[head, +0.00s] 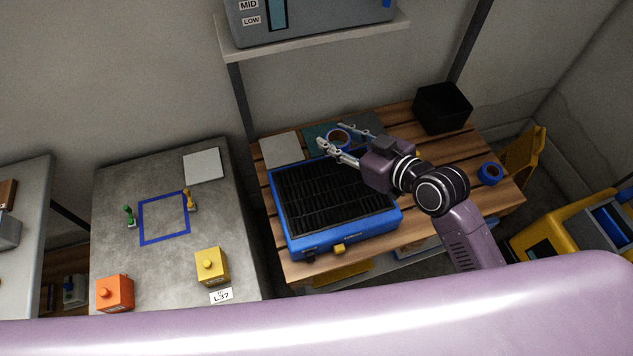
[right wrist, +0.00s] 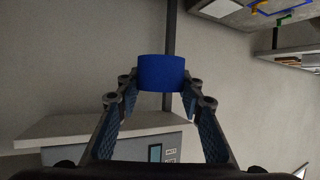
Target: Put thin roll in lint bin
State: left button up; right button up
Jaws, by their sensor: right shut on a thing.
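A blue tape roll (head: 338,135) is held between the fingertips of my right gripper (head: 332,137), above the back of the wooden slatted table. My right gripper is shut on it. In the right wrist view the blue roll (right wrist: 161,73) sits between the two fingertips. A second blue roll (head: 490,173) lies on the table's right end. I cannot tell by thickness which is the thin roll. A black open-topped bin (head: 442,108), likely the lint bin, stands at the back right of the table, right of my gripper. My left gripper is not in view.
A blue device with a black ribbed top (head: 318,197) fills the table's left front. Flat grey and teal sheets lie behind it. A shelf (head: 315,38) with a grey machine hangs above. Left, a grey table (head: 118,192) holds orange and yellow blocks.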

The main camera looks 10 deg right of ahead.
notch_tip(320, 180, down, 7)
jog(key=b, duration=0.2)
send_over(332, 192)
notch_tip(332, 192, down, 8)
jog(key=shift+r, duration=0.15)
jog(key=shift+w+f+b, duration=0.1)
jog(key=shift+f+b, duration=0.2)
jog(key=shift+f, duration=0.35)
notch_tip(332, 192, down, 4)
jog(key=shift+r+b, duration=0.15)
jog(key=shift+b, duration=0.65)
jog(key=shift+d, duration=0.1)
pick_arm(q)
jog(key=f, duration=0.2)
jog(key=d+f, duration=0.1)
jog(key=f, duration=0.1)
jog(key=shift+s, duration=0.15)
